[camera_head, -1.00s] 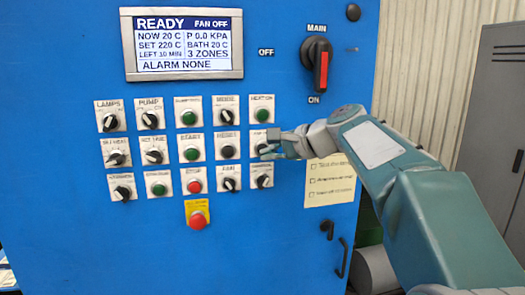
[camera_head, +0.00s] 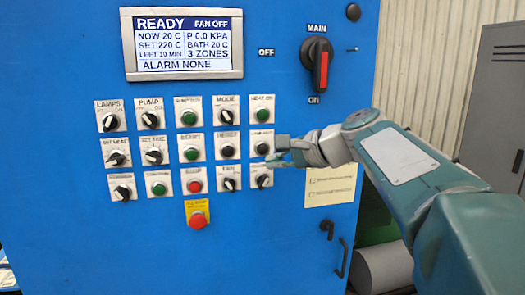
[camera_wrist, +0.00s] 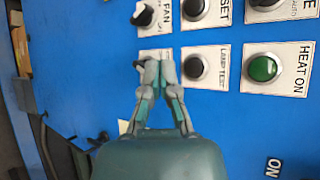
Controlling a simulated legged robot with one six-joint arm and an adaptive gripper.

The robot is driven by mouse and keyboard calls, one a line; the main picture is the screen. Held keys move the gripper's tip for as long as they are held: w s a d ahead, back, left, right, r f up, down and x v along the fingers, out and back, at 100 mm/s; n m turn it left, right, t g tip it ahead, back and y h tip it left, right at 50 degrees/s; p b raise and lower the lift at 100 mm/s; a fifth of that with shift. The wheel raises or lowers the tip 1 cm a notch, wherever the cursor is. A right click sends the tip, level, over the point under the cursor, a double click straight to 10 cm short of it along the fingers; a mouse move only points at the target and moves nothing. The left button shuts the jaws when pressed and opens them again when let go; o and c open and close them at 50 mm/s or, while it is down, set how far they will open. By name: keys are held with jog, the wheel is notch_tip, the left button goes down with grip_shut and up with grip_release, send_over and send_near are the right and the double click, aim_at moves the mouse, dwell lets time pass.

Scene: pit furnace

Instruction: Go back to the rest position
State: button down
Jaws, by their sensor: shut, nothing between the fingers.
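My gripper (camera_head: 274,154) is at the right side of the button rows on the blue control panel (camera_head: 90,235). In the wrist view its fingers (camera_wrist: 153,66) are together with nothing between them. In that view they lie over the panel beside the LAMP TEST button (camera_wrist: 195,67), and a knob behind the fingertips is partly hidden. I cannot tell how wide the gap to the panel is. My arm reaches in from the lower right.
The display (camera_head: 185,45) reads READY, FAN OFF, ALARM NONE. The red MAIN handle (camera_head: 322,68) stands above my arm. A red stop button (camera_head: 197,219) sits below the rows. A notice (camera_head: 330,186) is below my wrist. A grey cabinet (camera_head: 495,100) stands at the right.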

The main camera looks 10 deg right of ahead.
dwell(0.4)
jog(key=s+f+n+g+h, duration=0.4)
jog(key=s+f+n+h, duration=0.4)
jog(key=s+f, duration=1.6)
jog(key=s+n, duration=0.1)
jog(key=n, duration=0.4)
jog(key=shift+s+a+f+n, duration=0.2)
jog(key=shift+a+f+n, duration=0.05)
jog(key=shift+f+n, duration=0.15)
jog(key=shift+r, duration=0.1)
